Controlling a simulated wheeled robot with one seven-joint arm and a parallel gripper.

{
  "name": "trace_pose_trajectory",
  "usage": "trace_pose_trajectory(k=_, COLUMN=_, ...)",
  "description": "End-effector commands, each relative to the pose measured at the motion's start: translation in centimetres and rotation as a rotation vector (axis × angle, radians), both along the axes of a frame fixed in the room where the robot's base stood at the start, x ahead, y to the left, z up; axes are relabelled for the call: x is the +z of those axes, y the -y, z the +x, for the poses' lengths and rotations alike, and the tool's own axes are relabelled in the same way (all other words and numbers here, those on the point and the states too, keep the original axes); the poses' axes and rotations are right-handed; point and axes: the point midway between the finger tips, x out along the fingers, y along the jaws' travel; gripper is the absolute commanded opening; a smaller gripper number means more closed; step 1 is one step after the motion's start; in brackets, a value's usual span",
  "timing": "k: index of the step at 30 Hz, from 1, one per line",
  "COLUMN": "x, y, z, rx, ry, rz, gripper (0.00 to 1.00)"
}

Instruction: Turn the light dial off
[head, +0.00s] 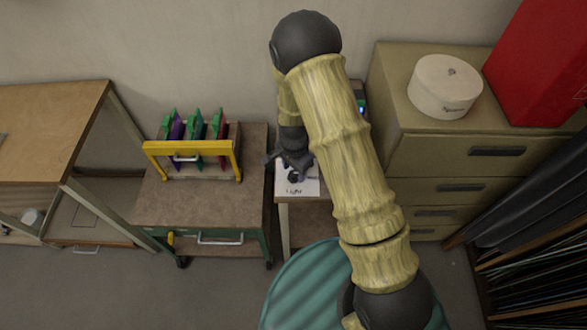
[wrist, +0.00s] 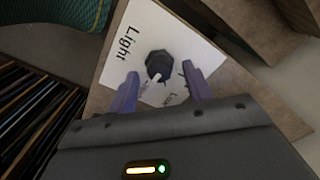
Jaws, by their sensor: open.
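The light dial (wrist: 159,65) is a dark, many-sided knob with a white pointer mark, on a white label (wrist: 197,50) printed "Light". In the wrist view it lies just beyond and between the two purple fingertips of my gripper (wrist: 159,82), which stand apart with nothing held. The pointer mark is directed down and left in that view. In the head view the dial (head: 294,178) and label (head: 311,186) are on a small table, and my gripper (head: 290,168) is over them. Whether a finger touches the dial cannot be told.
A brown cart with a yellow-handled rack (head: 190,148) of coloured pieces stands left of the small table. A drawer cabinet (head: 440,146) with a white round box (head: 445,87) and a red box (head: 540,62) is on the right. A teal ribbed seat (head: 300,285) is in front.

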Motion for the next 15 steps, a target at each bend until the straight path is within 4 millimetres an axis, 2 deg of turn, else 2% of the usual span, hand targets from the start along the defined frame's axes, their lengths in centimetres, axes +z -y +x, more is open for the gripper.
trace_pose_trajectory(k=4, x=-0.69, y=-0.11, z=-0.05, rx=0.002, ry=0.0, rz=0.0, gripper=0.5)
trace_pose_trajectory(k=11, x=-0.75, y=-0.18, z=-0.06, rx=0.003, ry=0.001, rz=0.001, gripper=0.5)
trace_pose_trajectory(k=15, x=-0.74, y=-0.14, z=-0.05, rx=0.002, ry=0.0, rz=0.0, gripper=0.25)
